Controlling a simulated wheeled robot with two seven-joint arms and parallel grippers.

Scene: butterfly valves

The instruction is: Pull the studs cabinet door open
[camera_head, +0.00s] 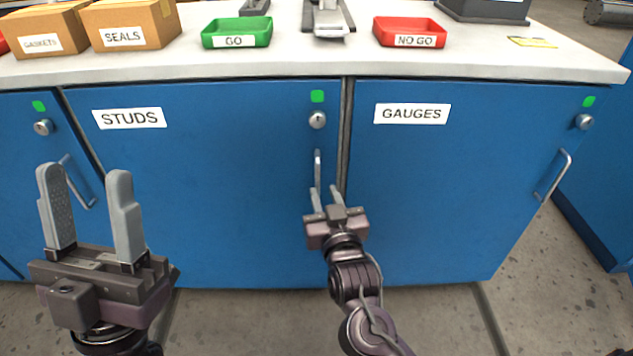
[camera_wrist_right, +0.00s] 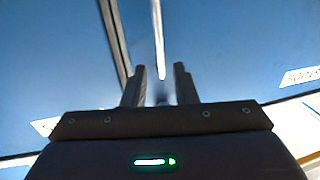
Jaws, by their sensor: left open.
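The blue STUDS cabinet door (camera_head: 200,190) is in the middle left of the head view and looks shut. Its vertical metal handle (camera_head: 318,165) is near its right edge, below a round lock (camera_head: 317,120). My right gripper (camera_head: 324,191) is in front of the lower part of this handle with its fingers apart. In the right wrist view the handle (camera_wrist_right: 158,40) runs down toward the gap between the open fingers (camera_wrist_right: 160,77). Whether they touch it cannot be told. My left gripper (camera_head: 82,178) is open and empty at the left.
The GAUGES door (camera_head: 440,190) adjoins on the right, with its own handle (camera_head: 553,175). Another door handle (camera_head: 77,182) is behind my left gripper. The worktop (camera_head: 290,58) above carries cardboard boxes (camera_head: 130,22), a green tray (camera_head: 237,32) and a red tray (camera_head: 409,31).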

